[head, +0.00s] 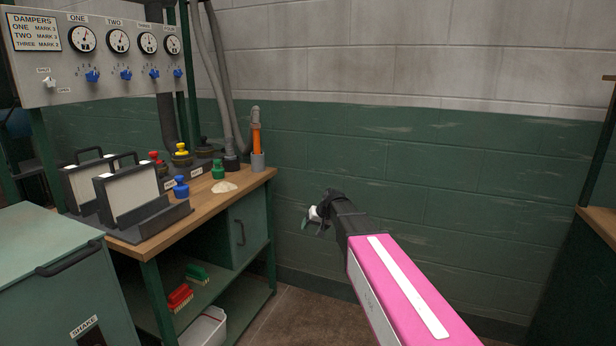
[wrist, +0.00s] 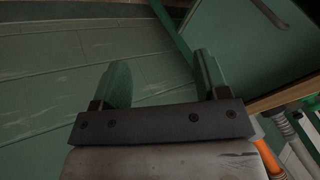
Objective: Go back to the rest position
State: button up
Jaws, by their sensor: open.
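My gripper (head: 312,222) is at the end of my pink arm, in front of the green brick wall, to the right of the workbench and apart from it. In the wrist view my gripper (wrist: 160,82) shows its two fingers spread apart with nothing between them. The green wall fills the left of that view.
The workbench (head: 208,199) stands at the left with filter panels (head: 128,196), colored knobs and an orange-handled tool (head: 256,138) in a cup. A dampers panel (head: 100,55) with dials is above it. A green cabinet (head: 60,280) stands front left. Free room lies before the wall (head: 440,180).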

jog(key=s+d+f+g+h, duration=0.1)
jog(key=s+d+f, duration=0.3)
jog(key=s, duration=0.5)
jog(key=s+d+f+m+g+h, duration=0.1)
jog(key=s+d+f+h, duration=0.1)
jog(key=s+d+f, duration=0.2)
jog(key=s+d+f+g+h, duration=0.1)
jog(key=s+d+f+h, duration=0.1)
jog(key=s+d+f, duration=0.3)
jog(key=s+d, duration=0.4)
jog(key=s, duration=0.5)
jog(key=shift+s+g, duration=0.25)
jog(key=shift+g, duration=0.15)
